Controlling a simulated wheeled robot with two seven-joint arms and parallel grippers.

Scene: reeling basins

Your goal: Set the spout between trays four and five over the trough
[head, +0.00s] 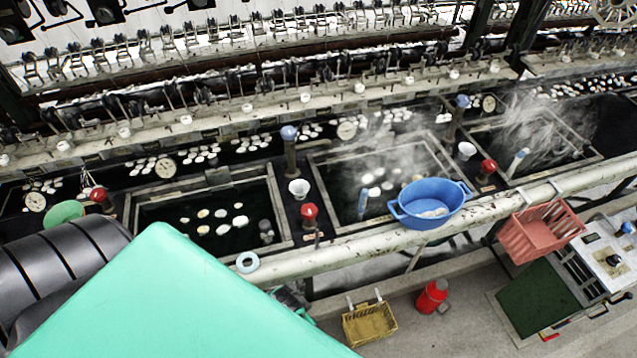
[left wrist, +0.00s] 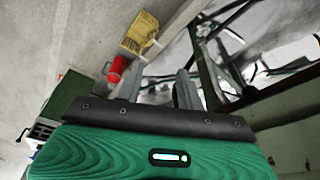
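Two blue-topped posts stand between basins in the head view: a nearer one (head: 289,147) left of centre and a farther one (head: 461,103) to the right. A short pale arm seems to reach right from the nearer post. I cannot tell the tray numbers, or clearly which way the farther spout points. The left basin (head: 282,205) and middle basin (head: 335,205) hold dark water. My left gripper shows in the left wrist view (left wrist: 158,78), with two grey fingers apart and nothing seen between them. In the head view my green arm mostly hides it. My right gripper is out of view.
A pale rail (head: 340,246) runs along the front, carrying a blue tub (head: 428,204) and a red basket (head: 541,236). A yellow basket (head: 369,323) and red flask (head: 432,296) are below. Red knobs (head: 309,212) and white cups (head: 299,188) stand between basins. Steam blurs the right.

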